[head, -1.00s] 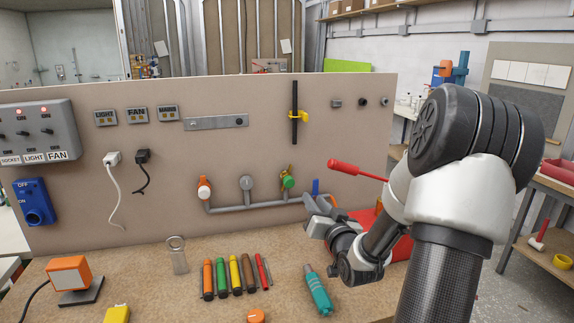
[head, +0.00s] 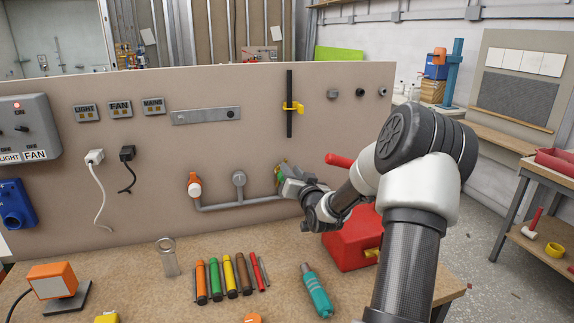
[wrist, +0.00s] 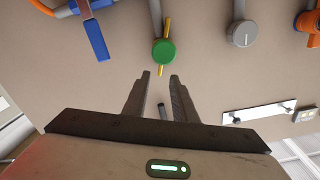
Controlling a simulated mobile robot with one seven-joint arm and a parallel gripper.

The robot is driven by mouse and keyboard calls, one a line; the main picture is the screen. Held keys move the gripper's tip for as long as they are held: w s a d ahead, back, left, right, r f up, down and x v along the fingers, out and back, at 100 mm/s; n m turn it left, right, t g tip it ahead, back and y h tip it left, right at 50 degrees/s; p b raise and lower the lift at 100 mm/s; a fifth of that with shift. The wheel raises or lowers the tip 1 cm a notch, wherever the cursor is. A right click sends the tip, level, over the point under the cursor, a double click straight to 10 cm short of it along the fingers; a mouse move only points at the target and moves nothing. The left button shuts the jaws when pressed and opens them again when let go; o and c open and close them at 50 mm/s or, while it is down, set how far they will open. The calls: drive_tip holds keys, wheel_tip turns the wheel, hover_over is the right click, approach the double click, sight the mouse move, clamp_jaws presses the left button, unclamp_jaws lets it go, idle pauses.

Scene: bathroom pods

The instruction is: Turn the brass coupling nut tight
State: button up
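A round green knob (wrist: 163,52) on the panel has a thin brass-coloured piece (wrist: 167,27) showing behind it, with a bit below it too. I cannot tell whether this is the coupling nut; no other brass nut shows clearly. My gripper (wrist: 160,76) is open and empty, its fingertips just below the green knob in the wrist view and apart from it in the picture. In the head view my gripper (head: 288,183) is at the pipe's right end and partly hides the green knob (head: 281,167). A small dark stub (wrist: 162,110) shows between the fingers.
A blue lever (wrist: 96,40) is left of the knob in the wrist view; a grey valve (wrist: 242,34) is right. An orange valve (head: 194,186) sits on the grey pipe (head: 240,203). A red toolbox (head: 352,240) and a teal tool (head: 317,292) are on the bench.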

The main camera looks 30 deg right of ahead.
drive_tip(key=x, duration=0.5)
drive_tip(key=shift+w, duration=0.15)
clamp_jaws()
